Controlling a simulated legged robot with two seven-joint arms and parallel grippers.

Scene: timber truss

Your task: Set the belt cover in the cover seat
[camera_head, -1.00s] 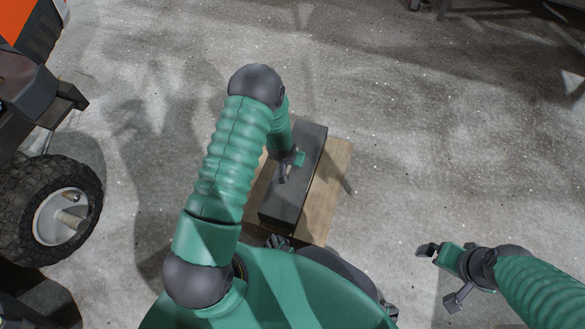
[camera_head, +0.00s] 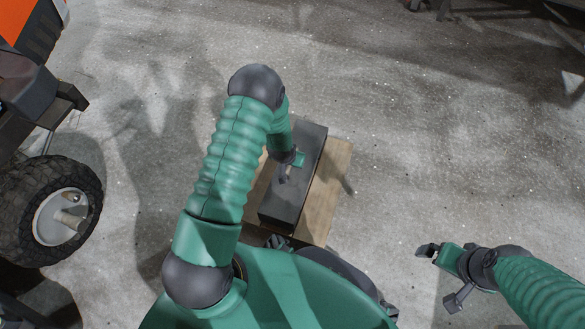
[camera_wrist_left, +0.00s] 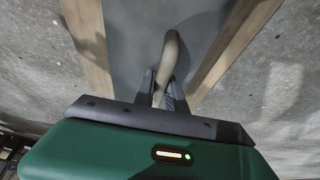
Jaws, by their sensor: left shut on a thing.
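The belt cover, a long dark grey box (camera_head: 308,160), lies over a light wooden board (camera_head: 330,185), which shows along both its sides. My left gripper (camera_head: 286,174) is over the middle of the cover. In the left wrist view, its two dark fingers (camera_wrist_left: 164,88) are shut on the cover's tan curved handle (camera_wrist_left: 171,50), above the flat grey top (camera_wrist_left: 135,35). My left arm hides the cover's left side in the head view. My right gripper (camera_head: 427,250) is well off to the right, away from the cover, and its jaw opening is unclear. I cannot make out the cover seat.
A wheeled machine with a black tyre (camera_head: 50,212) and an orange body (camera_head: 25,25) stands at the left. Dark framework (camera_head: 480,12) stands at the far top right. The concrete floor (camera_head: 430,130) to the right of the board is clear.

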